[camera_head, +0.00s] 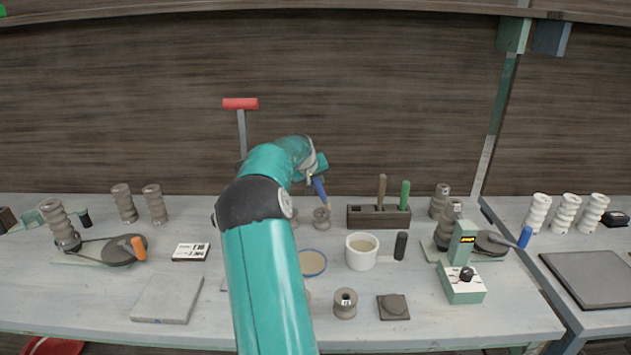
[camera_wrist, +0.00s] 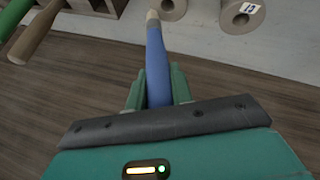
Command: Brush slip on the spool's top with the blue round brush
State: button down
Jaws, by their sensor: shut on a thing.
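My gripper (camera_wrist: 157,90) is shut on the blue round brush (camera_wrist: 157,65), whose pale end points away from the jaws. In the head view the brush (camera_head: 319,188) slants down towards a grey-brown spool (camera_head: 321,220) at the back of the table. The brush's end overlaps the edge of that spool in the wrist view (camera_wrist: 172,8); I cannot tell whether they touch. A second spool with a label (camera_wrist: 241,14) stands beside it. A white cup (camera_head: 361,258) holds beige liquid that looks like slip.
A brush block (camera_head: 366,217) with brown and green handles stands just right of the brush. A blue-rimmed dish (camera_head: 312,263), a labelled spool (camera_head: 345,303) and a black-handled tool (camera_head: 400,246) are nearer. A green device (camera_head: 463,280) stands at the right.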

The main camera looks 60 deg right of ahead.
jog(key=shift+r, duration=0.15)
jog(key=shift+r, duration=0.2)
jog(key=shift+w, duration=0.15)
jog(key=shift+w+r, duration=0.1)
jog(key=shift+w, duration=0.85)
jog(key=shift+f, duration=0.45)
dwell(0.5)
jog(key=shift+r, duration=0.15)
